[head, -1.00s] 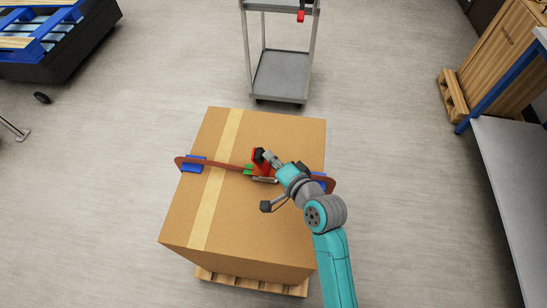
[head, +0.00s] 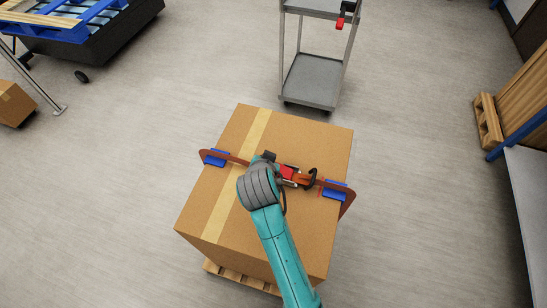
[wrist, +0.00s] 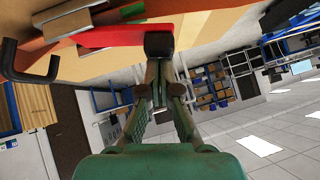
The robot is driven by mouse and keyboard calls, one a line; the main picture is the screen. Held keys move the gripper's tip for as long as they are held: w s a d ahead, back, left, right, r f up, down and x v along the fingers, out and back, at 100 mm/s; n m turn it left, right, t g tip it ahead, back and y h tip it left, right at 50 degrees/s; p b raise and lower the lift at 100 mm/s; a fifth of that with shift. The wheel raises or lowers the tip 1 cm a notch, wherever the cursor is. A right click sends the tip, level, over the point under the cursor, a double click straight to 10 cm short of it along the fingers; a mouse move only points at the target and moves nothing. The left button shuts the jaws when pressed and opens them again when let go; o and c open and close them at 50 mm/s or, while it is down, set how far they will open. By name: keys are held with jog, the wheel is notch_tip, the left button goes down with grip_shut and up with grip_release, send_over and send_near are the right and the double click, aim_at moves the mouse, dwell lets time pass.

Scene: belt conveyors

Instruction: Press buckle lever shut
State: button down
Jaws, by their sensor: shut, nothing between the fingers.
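A red buckle (head: 287,172) sits on an orange-brown strap (head: 236,160) across the top of a cardboard box (head: 305,135). In the wrist view its red lever (wrist: 112,35) runs sideways close to the box top and ends in a black grip (wrist: 158,43). My gripper (wrist: 160,68) is shut and empty. Its fingertips are at the black grip, touching it or very near. In the head view my wrist hides the fingers and part of the buckle. I cannot tell whether the lever is fully down.
Blue edge protectors (head: 335,190) hold the strap at the box's edges. A black hook (wrist: 30,65) is left of the lever. The box stands on a wooden pallet (head: 240,277). A grey cart (head: 312,80) stands behind, and a bench (head: 525,190) is at right. Floor between is clear.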

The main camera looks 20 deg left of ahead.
jog(key=shift+a+f+n+h, duration=0.4)
jog(key=shift+a+f+h, duration=0.2)
jog(key=shift+f+h, duration=0.1)
jog(key=shift+a+f, duration=0.25)
jog(key=shift+f, duration=0.3)
